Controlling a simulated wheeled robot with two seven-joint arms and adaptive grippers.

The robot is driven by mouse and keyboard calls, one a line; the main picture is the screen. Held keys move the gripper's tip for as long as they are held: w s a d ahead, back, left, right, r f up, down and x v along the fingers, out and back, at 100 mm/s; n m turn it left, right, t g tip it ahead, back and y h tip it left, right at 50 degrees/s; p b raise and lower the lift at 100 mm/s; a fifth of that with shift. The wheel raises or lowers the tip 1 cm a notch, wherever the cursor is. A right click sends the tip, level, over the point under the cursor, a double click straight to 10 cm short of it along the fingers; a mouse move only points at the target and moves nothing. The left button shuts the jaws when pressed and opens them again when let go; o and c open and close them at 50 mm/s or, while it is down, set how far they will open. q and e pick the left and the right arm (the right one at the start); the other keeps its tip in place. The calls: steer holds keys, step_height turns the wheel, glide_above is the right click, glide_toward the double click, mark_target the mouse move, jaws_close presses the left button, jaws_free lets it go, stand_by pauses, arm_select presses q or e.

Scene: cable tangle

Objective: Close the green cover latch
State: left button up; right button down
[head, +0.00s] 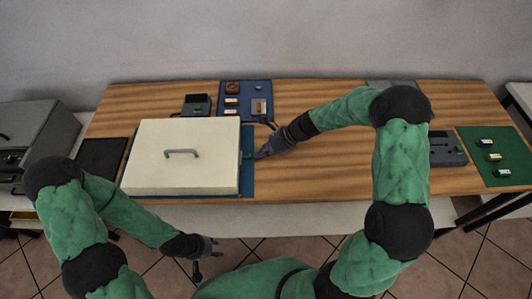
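A cream box cover (203,134) with a grey handle (181,153) lies flat over a blue base (248,184) on the left half of the table. The small green latch (247,155) is at the cover's right edge, partly hidden and too small to show its position clearly. My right gripper (262,151) is just right of the latch, its fingertips close to it; contact and finger opening cannot be made out. My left gripper (211,257) is in front of the table's front edge, away from the cover, with its fingers apart and empty.
A blue panel (260,88) with switches and a dark device (196,105) stand behind the cover. A black mat (101,158) lies left. A grey device (446,149) and green board (512,157) are right. The wooden table's middle (320,170) is clear.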

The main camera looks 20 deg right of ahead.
steer(key=shift+w+a+r+p, duration=0.1)
steer(key=shift+a+p, duration=0.2)
steer(key=shift+a, duration=0.15)
steer(key=shift+w+a+r+p, duration=0.1)
steer(key=shift+a+p, duration=0.2)
steer(key=shift+a, duration=0.15)
steer(key=shift+f, duration=0.15)
steer(key=shift+d+r, duration=0.35)
steer(key=shift+r, duration=0.2)
steer(key=shift+v, duration=3.5)
steer(key=shift+s+d+f, duration=0.1)
steer(key=shift+d+f, duration=0.1)
steer(key=shift+r, duration=0.1)
